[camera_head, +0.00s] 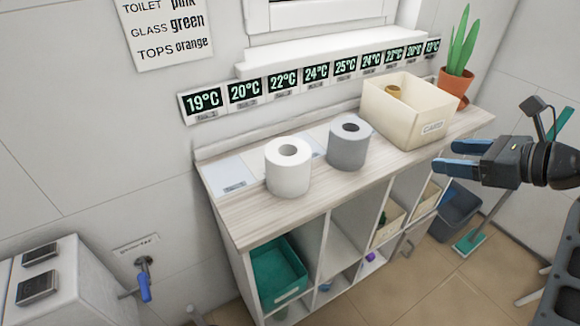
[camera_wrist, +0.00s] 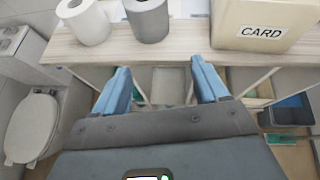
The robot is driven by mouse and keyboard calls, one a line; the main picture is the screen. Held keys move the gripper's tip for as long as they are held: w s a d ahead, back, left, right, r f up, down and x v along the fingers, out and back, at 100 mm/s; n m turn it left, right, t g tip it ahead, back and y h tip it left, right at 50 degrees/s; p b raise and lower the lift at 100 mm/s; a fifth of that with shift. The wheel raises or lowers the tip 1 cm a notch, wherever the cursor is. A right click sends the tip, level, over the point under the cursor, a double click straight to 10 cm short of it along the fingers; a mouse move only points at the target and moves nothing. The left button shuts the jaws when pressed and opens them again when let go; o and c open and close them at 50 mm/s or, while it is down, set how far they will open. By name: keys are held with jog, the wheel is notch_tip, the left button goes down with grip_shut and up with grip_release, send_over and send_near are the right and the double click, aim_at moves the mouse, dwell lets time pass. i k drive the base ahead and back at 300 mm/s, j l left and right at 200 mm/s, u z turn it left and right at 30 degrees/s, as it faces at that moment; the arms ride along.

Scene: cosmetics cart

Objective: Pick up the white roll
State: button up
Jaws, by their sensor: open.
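The white roll (camera_head: 288,168) stands upright on the wooden top of the shelf unit (camera_head: 275,215), on its left half. It also shows at the upper left of the wrist view (camera_wrist: 86,24). A grey roll (camera_head: 347,146) stands upright just right of it, with a small gap between them. My gripper (camera_head: 447,156) is open and empty, off to the right in front of the shelf unit. In the wrist view its two blue fingers (camera_wrist: 160,84) are apart, with nothing between them. Both rolls are beyond the fingertips, the white one to the left.
A cream box (camera_head: 405,117) labelled CARD, with a brown roll inside, stands right of the grey roll. A potted plant (camera_head: 456,75) is at the far right end. A row of temperature displays (camera_head: 316,72) lines the wall behind. Shelf cubbies below hold a teal bin (camera_head: 277,275).

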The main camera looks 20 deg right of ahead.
aim_at(288, 158)
jog(key=i, duration=1)
jog(key=k, duration=0.25)
